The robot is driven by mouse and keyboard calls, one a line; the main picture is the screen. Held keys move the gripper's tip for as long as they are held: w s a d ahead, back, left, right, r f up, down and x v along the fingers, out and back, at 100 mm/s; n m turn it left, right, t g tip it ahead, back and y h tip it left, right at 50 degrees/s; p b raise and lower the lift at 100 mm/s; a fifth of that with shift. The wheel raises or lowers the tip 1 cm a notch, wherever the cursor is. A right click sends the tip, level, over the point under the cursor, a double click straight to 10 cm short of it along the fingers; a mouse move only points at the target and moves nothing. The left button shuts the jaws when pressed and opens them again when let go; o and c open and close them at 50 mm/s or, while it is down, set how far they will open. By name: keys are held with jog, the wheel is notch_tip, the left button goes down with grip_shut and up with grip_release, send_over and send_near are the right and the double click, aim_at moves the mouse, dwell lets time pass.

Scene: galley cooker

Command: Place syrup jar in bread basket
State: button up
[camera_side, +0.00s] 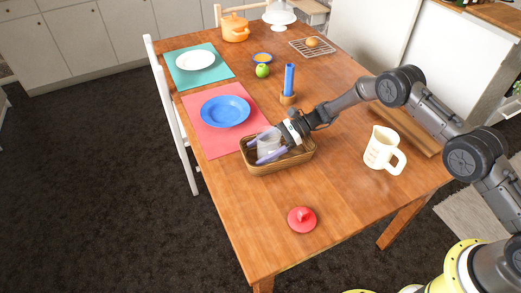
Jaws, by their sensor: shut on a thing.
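My gripper (267,148) is over the bread basket (285,166), with its two pale purple fingers shut on the syrup jar (268,144). The jar looks clear and whitish and sits between the fingers, within the basket's outline. The basket is brown, oblong and woven. I cannot tell whether the jar touches the basket's floor. The fingers and the gripper body hide part of the jar and the basket's inside.
A blue plate (225,111) on a pink mat (203,137) lies behind the basket. A white measuring jug (382,150) stands right. A red lid (301,219) lies in front, with clear table around it.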

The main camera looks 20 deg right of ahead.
jog(key=shift+f, duration=0.15)
jog(key=o, duration=1.5)
jog(key=shift+d+r, duration=0.25)
jog(key=v, duration=1.1)
jog(key=shift+d, duration=0.2)
jog(key=shift+r, duration=0.1)
